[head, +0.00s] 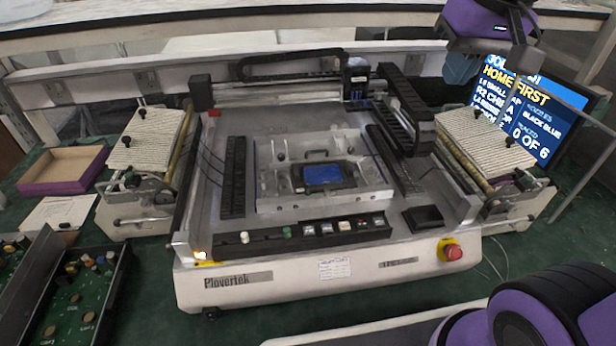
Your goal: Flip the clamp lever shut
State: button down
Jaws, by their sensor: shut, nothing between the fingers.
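A pale clamp fixture (325,203) sits in the middle of the white Plovertek machine (300,284). It holds a dark frame with a blue board (324,174). Small upright black-tipped posts stand at the fixture's back, one at the left (281,150) and one at the right (350,145). I cannot tell which part is the clamp lever, or its position. My gripper (518,58) is at the upper right, below a purple arm link and in front of the screen's upper left. It is shut and empty, well apart from the fixture.
A black gantry carriage (356,75) and cable chain (408,110) stand behind and right of the fixture. Feeders flank it at left (150,142) and right (484,140). A red stop button (452,252) is at front right. The screen (530,105) stands behind. Trays are at left.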

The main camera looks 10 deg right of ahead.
aim_at(320, 192)
jog(key=w+a+f+m+g, duration=0.1)
jog(key=w+a+f+g, duration=0.2)
jog(key=w+a+f, duration=0.5)
jog(key=w+a+f+g, duration=0.3)
jog(key=w+a+f, duration=0.6)
jog(key=w+f, duration=0.5)
jog(key=shift+w+f+m+g, duration=0.3)
jog(key=shift+w+m, duration=0.1)
jog(key=shift+w, duration=0.4)
jog(key=x, duration=0.9)
jog(key=shift+a, duration=0.15)
jog(key=s, duration=0.1)
jog(key=s+f, duration=0.1)
jog(key=s, duration=0.1)
jog(key=shift+a+f, duration=0.15)
jog(key=shift+a, duration=0.15)
jog(key=shift+s+a+f, duration=0.1)
jog(key=shift+s+f, duration=0.1)
jog(key=shift+s, duration=0.4)
